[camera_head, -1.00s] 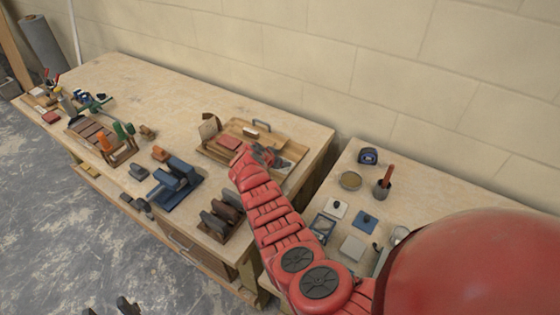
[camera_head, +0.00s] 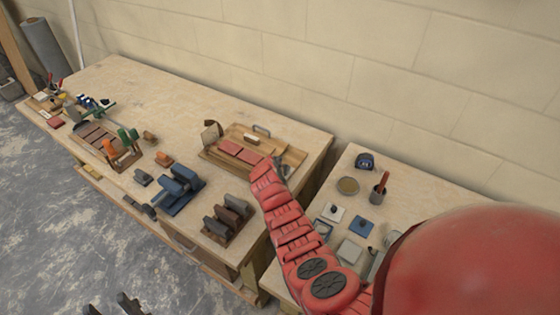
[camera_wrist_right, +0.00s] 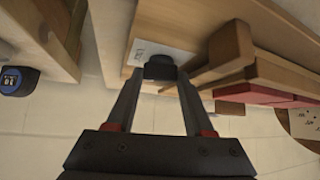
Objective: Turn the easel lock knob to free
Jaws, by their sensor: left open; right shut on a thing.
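The wooden easel board (camera_head: 288,158) lies on the large bench, with red tiles (camera_head: 240,152) on it. In the right wrist view a dark knob (camera_wrist_right: 160,68) sits on the wood beside a white label (camera_wrist_right: 140,52), whose writing I cannot read. My right gripper (camera_wrist_right: 160,78) is shut on the knob, one finger on each side. In the head view my right gripper (camera_head: 280,168) is at the board's right end, partly hidden by my red arm. The knob's turn position is unclear. My left gripper (camera_head: 116,305) is open and empty at the bottom edge, away from the bench.
A second bench stands to the right with a tape measure (camera_head: 365,161), a round tin (camera_head: 348,186) and a cup with a red handle (camera_head: 380,188). Blue clamps (camera_head: 178,187) and a dark rack (camera_head: 226,217) stand left of my right arm. The large bench's back strip is clear.

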